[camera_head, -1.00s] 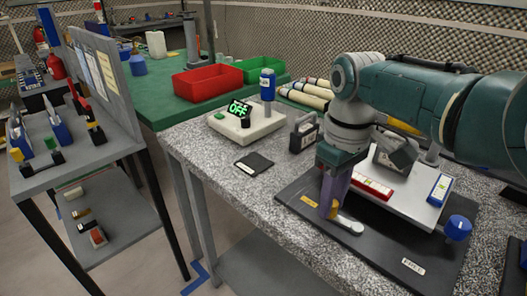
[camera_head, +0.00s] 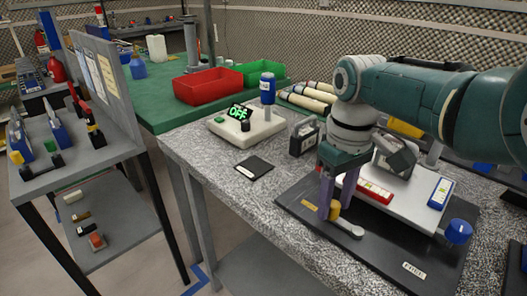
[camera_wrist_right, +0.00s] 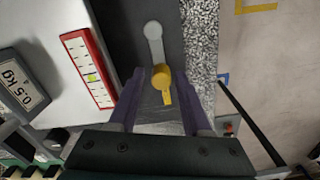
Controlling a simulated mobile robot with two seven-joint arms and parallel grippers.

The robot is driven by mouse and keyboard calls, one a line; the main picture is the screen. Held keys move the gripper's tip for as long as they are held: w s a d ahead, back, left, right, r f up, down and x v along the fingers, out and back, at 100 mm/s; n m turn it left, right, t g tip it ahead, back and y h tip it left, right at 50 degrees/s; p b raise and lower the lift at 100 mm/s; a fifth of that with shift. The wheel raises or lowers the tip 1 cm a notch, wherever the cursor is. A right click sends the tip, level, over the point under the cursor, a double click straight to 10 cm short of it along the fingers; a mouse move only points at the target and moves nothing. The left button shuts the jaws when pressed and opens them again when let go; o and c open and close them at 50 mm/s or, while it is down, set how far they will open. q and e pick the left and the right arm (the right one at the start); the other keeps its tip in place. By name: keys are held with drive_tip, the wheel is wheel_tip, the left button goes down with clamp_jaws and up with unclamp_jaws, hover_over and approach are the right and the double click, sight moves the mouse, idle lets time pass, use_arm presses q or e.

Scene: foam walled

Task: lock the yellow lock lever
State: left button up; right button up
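The yellow lock lever (camera_head: 335,210) is a yellow knob on a pale grey arm that lies on the black base plate, pointing to the lower right in the head view. In the right wrist view the yellow knob (camera_wrist_right: 162,77) has a short yellow tab, and the grey arm runs upward to a round end. My right gripper (camera_head: 335,196) points down at the knob. In the wrist view its purple fingers (camera_wrist_right: 160,85) are apart, one on each side of the knob; I cannot tell whether either touches it. My left gripper is not in view.
The black base plate (camera_head: 385,250) carries a white panel with a red-framed scale (camera_head: 373,192), a blue-framed label (camera_head: 441,193) and a blue knob (camera_head: 459,231). A white box (camera_head: 262,127) with a green OFF display stands behind. A dark flat pad (camera_head: 254,168) lies to the left.

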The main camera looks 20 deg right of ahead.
sight(335, 204)
drive_tip(key=shift+o, duration=0.5)
drive_tip(key=shift+r, duration=0.1)
drive_tip(key=shift+r+p, duration=0.35)
drive_tip(key=shift+r, duration=0.05)
wheel_tip(335, 204, up, 8)
drive_tip(key=p, duration=0.3)
drive_tip(key=shift+f, duration=0.2)
drive_tip(key=shift+r, duration=0.7)
